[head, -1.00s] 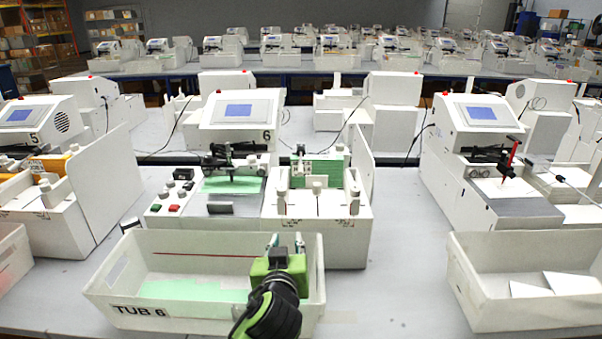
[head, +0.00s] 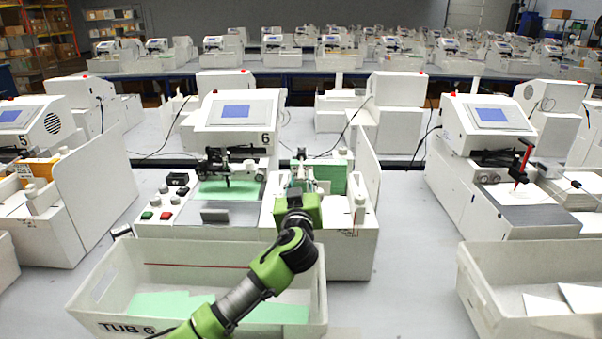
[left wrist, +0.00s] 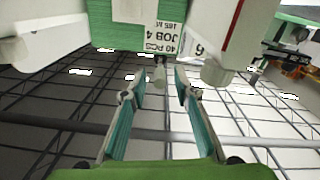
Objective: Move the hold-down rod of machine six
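Machine six (head: 215,140), marked 6, stands at the centre. Its right-hand part (head: 350,240) has white knobbed posts and a stack of green cards (head: 332,172). My left gripper (head: 302,172) is in front of this stack, covering part of it. In the left wrist view my gripper (left wrist: 160,92) is open, with its two teal fingers apart. My right gripper is not in view.
Tub 6 (head: 90,303), holding green cards, stands in front, under my left arm. A tall white panel (head: 367,175) borders the right-hand part. Machine five (head: 40,190) is at left; another machine (head: 500,190) and tub (head: 480,285) are at right. The bench between is clear.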

